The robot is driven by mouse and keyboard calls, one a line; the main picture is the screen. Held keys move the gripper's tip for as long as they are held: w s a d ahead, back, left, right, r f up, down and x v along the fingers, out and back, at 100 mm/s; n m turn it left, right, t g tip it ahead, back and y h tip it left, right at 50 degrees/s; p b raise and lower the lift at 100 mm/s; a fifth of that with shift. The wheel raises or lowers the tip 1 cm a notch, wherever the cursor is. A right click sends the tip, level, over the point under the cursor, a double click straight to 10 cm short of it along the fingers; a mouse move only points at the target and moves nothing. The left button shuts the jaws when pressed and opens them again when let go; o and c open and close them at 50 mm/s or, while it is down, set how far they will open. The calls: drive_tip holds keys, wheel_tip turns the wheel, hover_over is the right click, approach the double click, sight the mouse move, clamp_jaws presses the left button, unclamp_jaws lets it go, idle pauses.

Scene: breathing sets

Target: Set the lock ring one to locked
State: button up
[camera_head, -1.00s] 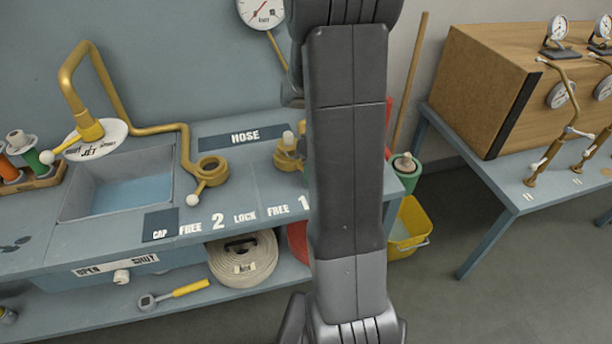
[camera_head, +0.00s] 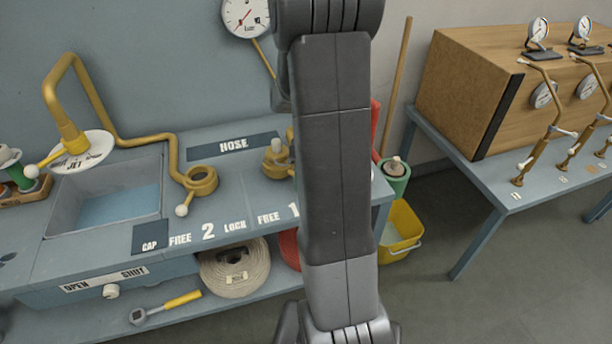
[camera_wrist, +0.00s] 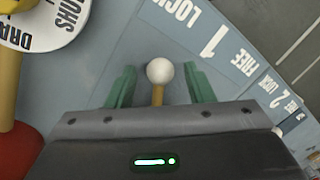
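In the wrist view my gripper (camera_wrist: 160,87) has its two green fingers spread. The white ball knob (camera_wrist: 160,71) of a short brass lever sits between them, with a gap on each side. The lever's ring is hidden under the gripper body. The labels LOCK, 1 and FREE (camera_wrist: 243,62) lie above and to the right of the knob, so this appears to be lock ring one's lever. In the head view my arm covers the gripper and most of that spot. A brass fitting (camera_head: 279,160) shows partly at the arm's left edge.
Lock ring two (camera_head: 202,180) with its white knob (camera_head: 181,210) is left of my arm, by the sink (camera_head: 104,200). In the wrist view a white round plate (camera_wrist: 40,22) and a red part (camera_wrist: 18,152) are at the left. A yellow bucket (camera_head: 402,232) stands right of the bench.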

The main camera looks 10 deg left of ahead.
wheel_tip(320, 180, up, 14)
drive_tip(key=w, duration=0.2)
drive_tip(key=shift+w+d+f, duration=0.25)
drive_tip(key=shift+d, duration=0.2)
drive_tip(key=s+f, duration=0.1)
drive_tip(key=f, duration=0.8)
drive_tip(key=s+a+f, duration=0.1)
drive_tip(key=f, duration=0.3)
drive_tip(key=shift+s+f, duration=0.3)
drive_tip(key=shift+f, duration=0.1)
drive_tip(key=shift+s+r, duration=0.1)
